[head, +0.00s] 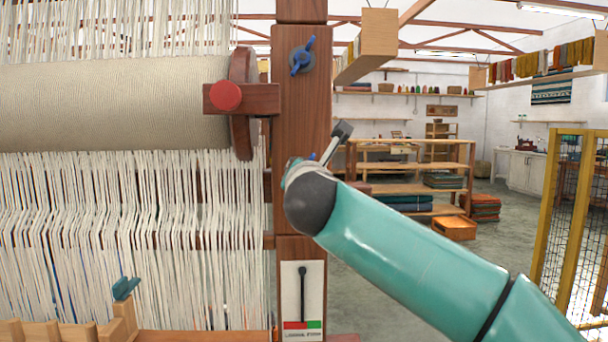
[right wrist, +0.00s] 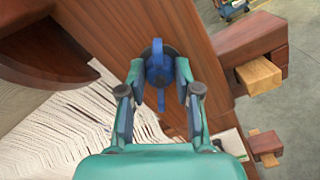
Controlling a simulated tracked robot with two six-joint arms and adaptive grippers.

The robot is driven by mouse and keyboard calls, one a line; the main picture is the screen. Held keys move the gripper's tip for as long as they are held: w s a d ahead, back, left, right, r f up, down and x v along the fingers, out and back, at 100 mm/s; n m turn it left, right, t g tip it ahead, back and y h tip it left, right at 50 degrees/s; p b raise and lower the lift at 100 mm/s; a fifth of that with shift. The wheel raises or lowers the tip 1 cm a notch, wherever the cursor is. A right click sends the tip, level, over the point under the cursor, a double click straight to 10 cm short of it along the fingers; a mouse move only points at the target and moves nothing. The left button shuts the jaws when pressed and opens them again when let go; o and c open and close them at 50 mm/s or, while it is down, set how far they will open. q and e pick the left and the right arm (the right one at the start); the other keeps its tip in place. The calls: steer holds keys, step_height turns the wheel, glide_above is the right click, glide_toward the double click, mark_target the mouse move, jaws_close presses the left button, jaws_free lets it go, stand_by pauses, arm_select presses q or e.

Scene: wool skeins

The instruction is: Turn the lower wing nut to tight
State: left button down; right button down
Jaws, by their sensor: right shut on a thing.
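The lower wing nut (right wrist: 157,72) is blue and sits on a dark round base on the loom's brown post (head: 300,110). In the right wrist view its wings run roughly up and down the picture. My right gripper (right wrist: 160,80) has its two fingers on either side of the nut, shut on it. In the head view my right wrist hides almost all of the lower nut. The upper wing nut (head: 302,57) is blue, tilted, and clear of my arm. My left gripper is in neither view.
A red knob (head: 226,95) on a wooden block juts out left of the post. A panel with a black lever (head: 302,292) and a red and green strip is below my wrist. White warp threads (head: 130,215) fill the left. A yellow mesh fence (head: 565,220) stands right.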

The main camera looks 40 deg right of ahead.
steer(key=shift+f, duration=0.25)
steer(key=c, duration=0.8)
jaws_free()
steer(key=shift+w, duration=0.1)
steer(key=shift+r, duration=0.1)
steer(key=v, duration=1.2)
